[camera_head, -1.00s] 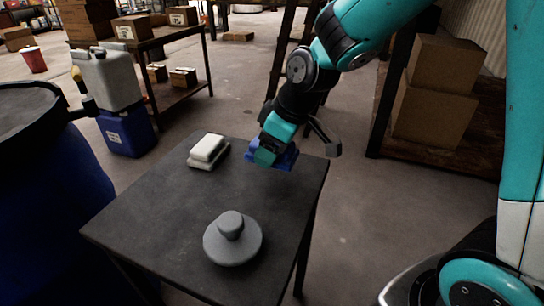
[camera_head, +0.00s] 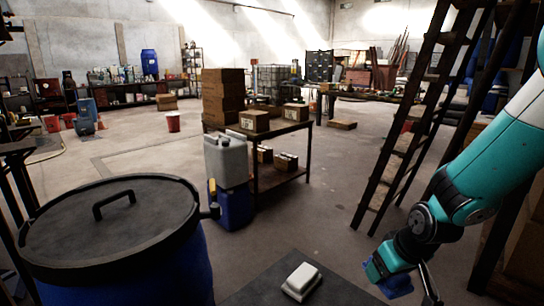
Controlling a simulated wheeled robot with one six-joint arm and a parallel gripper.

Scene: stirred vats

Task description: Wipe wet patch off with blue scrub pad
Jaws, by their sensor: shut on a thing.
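My gripper (camera_head: 381,270) is at the lower right of the head view, shut on the blue scrub pad (camera_head: 396,284). The pad is partly hidden by the gripper and sits near the right edge of the small dark table (camera_head: 262,290). I cannot tell whether the pad touches the tabletop. A white block (camera_head: 301,279) lies on the table to the left of my gripper. I cannot make out a wet patch in this view.
A blue drum (camera_head: 150,270) with a dark handled lid (camera_head: 110,225) stands at the left. A grey jerrycan (camera_head: 226,160) sits on a blue container (camera_head: 236,207) behind the table. A ladder (camera_head: 410,130) stands at the right. Open floor lies between.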

